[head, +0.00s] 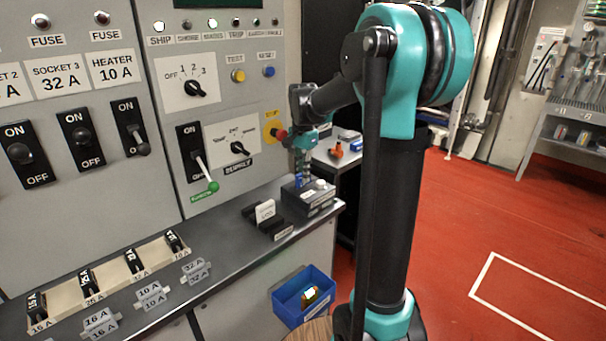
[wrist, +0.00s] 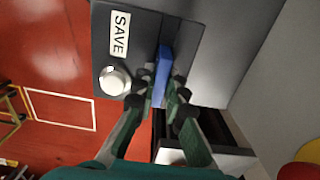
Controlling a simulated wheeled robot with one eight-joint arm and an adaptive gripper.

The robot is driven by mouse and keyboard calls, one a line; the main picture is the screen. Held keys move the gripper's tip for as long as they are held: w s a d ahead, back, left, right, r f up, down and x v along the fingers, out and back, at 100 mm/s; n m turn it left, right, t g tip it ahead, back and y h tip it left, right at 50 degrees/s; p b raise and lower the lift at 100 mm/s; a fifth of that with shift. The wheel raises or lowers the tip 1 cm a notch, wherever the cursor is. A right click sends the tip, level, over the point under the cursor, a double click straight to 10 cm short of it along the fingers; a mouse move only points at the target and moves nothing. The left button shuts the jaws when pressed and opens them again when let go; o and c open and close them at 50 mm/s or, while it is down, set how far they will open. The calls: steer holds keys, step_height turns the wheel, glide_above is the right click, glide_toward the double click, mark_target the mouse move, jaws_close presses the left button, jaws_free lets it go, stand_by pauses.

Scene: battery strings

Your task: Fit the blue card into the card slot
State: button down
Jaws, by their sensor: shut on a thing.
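The blue card (wrist: 163,68) is held between the fingers of my gripper (wrist: 161,92), which is shut on it. In the wrist view the card appears edge-on as a narrow blue strip over the dark reader box (wrist: 106,60). The box has a SAVE label and a round white button. In the head view my gripper (head: 302,165) points down over the same box (head: 318,199) at the right end of the grey counter, with the card upright. The card's lower edge is at or close above the box top. The slot is hidden, so I cannot tell whether the card is inside.
A dark holder with a white card (head: 265,211) stands left of the box on the counter (head: 225,225). The switch panel (head: 235,100) rises behind. A blue bin (head: 303,312) sits below the counter. Red floor (head: 450,220) is clear at right.

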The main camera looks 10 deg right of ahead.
steer(key=shift+f, duration=0.1)
steer(key=c, duration=1.6)
jaws_free()
step_height(320, 180, up, 12)
steer(key=shift+r, duration=0.15)
